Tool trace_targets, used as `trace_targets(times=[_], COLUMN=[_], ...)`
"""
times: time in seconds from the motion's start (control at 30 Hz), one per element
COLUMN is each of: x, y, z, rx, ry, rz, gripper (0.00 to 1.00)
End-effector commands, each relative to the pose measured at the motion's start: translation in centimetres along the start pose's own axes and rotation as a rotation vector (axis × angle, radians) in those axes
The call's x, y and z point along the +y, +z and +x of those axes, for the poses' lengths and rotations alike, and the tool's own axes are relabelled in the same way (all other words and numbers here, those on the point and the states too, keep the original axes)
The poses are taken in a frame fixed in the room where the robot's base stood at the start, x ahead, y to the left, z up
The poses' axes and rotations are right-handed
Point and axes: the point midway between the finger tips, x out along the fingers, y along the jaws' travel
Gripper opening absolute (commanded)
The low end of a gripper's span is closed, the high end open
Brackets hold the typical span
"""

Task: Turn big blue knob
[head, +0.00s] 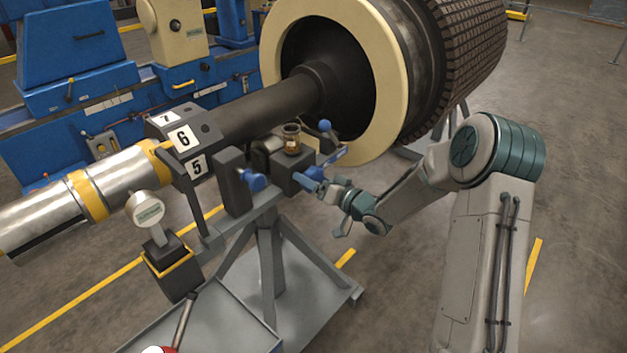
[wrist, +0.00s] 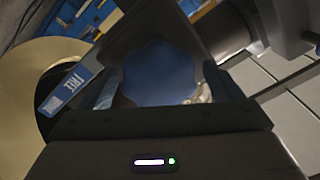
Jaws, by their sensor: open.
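A big blue lobed knob (wrist: 160,75) fills the middle of the wrist view, face towards me, between the two fingers of my gripper (wrist: 163,88). The fingers are spread to its left and right; I cannot tell whether they touch it. In the head view the knob (head: 309,180) shows small at the front of a dark block on the stand, and my gripper (head: 330,188) is right at it. Part of the knob is hidden there by my gripper.
Other blue knobs are a left one (head: 252,181) and a rear one (head: 325,125). A small amber-filled cup (head: 292,138) sits on the block. A blue label reading FREE (wrist: 64,90) is left of the knob. A dark shaft (head: 262,110) and a big rotor (head: 385,60) lie behind.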

Motion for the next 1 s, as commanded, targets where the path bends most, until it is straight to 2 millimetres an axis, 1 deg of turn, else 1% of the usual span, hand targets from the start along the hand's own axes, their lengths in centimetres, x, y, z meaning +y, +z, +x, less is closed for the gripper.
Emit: trace_targets(times=[0.17, 0.4, 0.5, 0.6, 0.7, 0.77, 1.0], x=[0.2, 0.1, 0.0, 0.0, 0.0, -0.1, -0.1], y=[0.0, 0.1, 0.1, 0.1, 0.1, 0.1, 0.1], z=[-2.8, -8.4, -10.3, -11.9, -12.9, -13.2, -13.5], rx=[0.002, 0.001, 0.0, -0.001, -0.001, -0.002, -0.002], ry=[0.005, 0.005, 0.002, 0.002, 0.001, 0.0, -0.001], rz=[0.0, 0.001, 0.001, 0.0, 0.0, 0.0, 0.001], gripper=[0.86, 0.86, 0.86, 0.86, 0.86, 0.86, 0.86])
